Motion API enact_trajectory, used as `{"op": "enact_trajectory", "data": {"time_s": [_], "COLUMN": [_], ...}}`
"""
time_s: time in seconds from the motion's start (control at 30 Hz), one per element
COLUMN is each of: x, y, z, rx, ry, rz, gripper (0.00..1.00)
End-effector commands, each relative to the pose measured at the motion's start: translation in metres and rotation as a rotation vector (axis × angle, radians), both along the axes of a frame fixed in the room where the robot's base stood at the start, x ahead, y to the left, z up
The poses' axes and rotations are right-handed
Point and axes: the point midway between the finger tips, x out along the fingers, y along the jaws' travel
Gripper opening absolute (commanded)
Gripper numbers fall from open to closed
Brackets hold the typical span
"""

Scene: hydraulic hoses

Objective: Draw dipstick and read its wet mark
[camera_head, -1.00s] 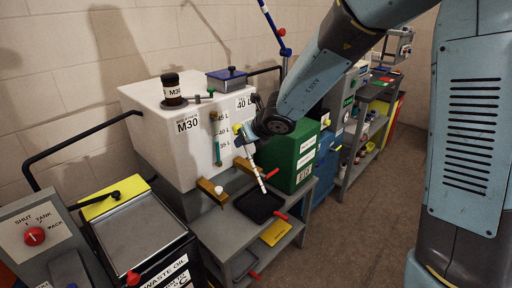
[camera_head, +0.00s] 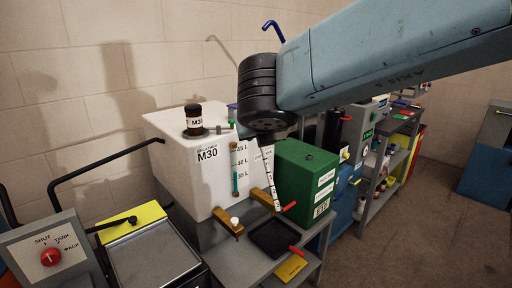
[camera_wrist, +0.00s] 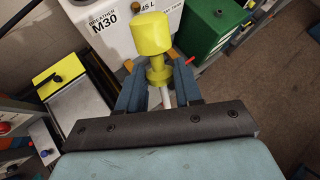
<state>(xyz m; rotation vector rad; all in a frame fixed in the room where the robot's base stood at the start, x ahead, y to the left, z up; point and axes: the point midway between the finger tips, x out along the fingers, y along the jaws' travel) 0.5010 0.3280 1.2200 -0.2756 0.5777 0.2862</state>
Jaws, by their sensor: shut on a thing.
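My gripper (camera_wrist: 158,78) is shut on the dipstick, just below its yellow knob (camera_wrist: 152,35). In the wrist view the pale rod shows between the blue fingers. In the head view my wrist hides the gripper and knob. The white dipstick rod (camera_head: 262,182), with dark marks, hangs below my wrist, slightly tilted, in front of the white M30 tank (camera_head: 195,175). Its lower end is above or near the black tray (camera_head: 259,249). I cannot make out a wet mark on the rod.
The tank carries a level gauge (camera_head: 239,170) and a dark breather (camera_head: 194,119). A green box (camera_head: 303,180) stands right of the tank. A waste-oil unit with a yellow panel (camera_head: 131,222) is at lower left. Open floor (camera_head: 400,240) lies to the right.

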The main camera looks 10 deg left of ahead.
Motion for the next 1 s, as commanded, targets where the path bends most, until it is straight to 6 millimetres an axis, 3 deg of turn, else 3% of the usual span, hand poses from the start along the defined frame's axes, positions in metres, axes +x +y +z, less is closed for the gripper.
{"op": "enact_trajectory", "data": {"time_s": [0.2,0.5,0.7,1.0], "x": [-0.040,-0.091,-0.111,-0.118], "y": [-0.022,-0.065,-0.086,-0.094], "z": [0.048,0.104,0.124,0.131], "rx": [0.051,0.154,0.209,0.230], "ry": [-0.095,-0.217,-0.266,-0.282], "rz": [-0.097,-0.238,-0.299,-0.321], "gripper": [0.00,0.00,0.00,0.00]}}
